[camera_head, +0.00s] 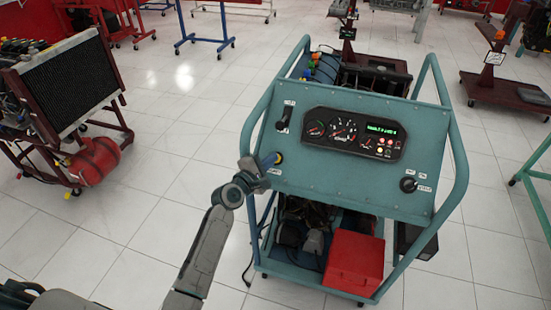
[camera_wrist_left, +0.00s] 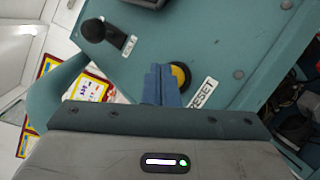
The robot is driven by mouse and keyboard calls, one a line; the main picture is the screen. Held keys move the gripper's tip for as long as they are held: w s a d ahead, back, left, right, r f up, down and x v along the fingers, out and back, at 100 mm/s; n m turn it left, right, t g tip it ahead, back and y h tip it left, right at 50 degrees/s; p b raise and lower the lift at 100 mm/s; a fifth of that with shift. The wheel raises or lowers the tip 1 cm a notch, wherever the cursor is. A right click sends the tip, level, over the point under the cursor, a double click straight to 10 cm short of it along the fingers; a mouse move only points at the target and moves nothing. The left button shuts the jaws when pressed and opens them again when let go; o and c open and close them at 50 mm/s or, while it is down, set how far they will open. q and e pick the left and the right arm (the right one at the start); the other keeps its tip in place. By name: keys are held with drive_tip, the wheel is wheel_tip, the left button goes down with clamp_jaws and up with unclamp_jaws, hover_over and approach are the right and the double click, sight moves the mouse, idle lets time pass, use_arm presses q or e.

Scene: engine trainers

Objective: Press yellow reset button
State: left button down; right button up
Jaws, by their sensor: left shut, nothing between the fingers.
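The yellow reset button (camera_wrist_left: 179,74) sits on the teal panel of the engine trainer, beside a white RESET label (camera_wrist_left: 203,93) in the left wrist view. It also shows in the head view (camera_head: 278,158), at the panel's left edge. My left gripper (camera_wrist_left: 163,78) is shut and empty, with its blue fingertips right at the button and covering part of it. I cannot tell whether they touch it. In the head view the left gripper (camera_head: 268,161) reaches the panel (camera_head: 330,180) from the left. My right gripper is not in view.
The panel carries a gauge cluster (camera_head: 352,135) with a lit green display, a black lever (camera_head: 285,117) above the button and a key switch (camera_head: 408,184) at right. A red box (camera_head: 354,263) sits on the trainer's lower frame. A radiator stand (camera_head: 68,84) is at left; floor between is clear.

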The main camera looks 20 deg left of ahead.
use_arm(q)
drive_tip(key=shift+w+f+b, duration=0.35)
drive_tip(key=shift+f, duration=0.05)
idle(0.6)
drive_tip(key=shift+r, duration=0.1)
drive_tip(key=shift+s+r+p, duration=0.6)
drive_tip(key=shift+s+p, duration=0.05)
drive_tip(key=shift+p, duration=0.25)
drive_tip(key=shift+s+r+p, duration=0.2)
drive_tip(key=shift+r+p, duration=0.2)
drive_tip(key=shift+p, duration=0.15)
drive_tip(key=s+r+p, duration=0.3)
drive_tip(key=shift+w, duration=0.1)
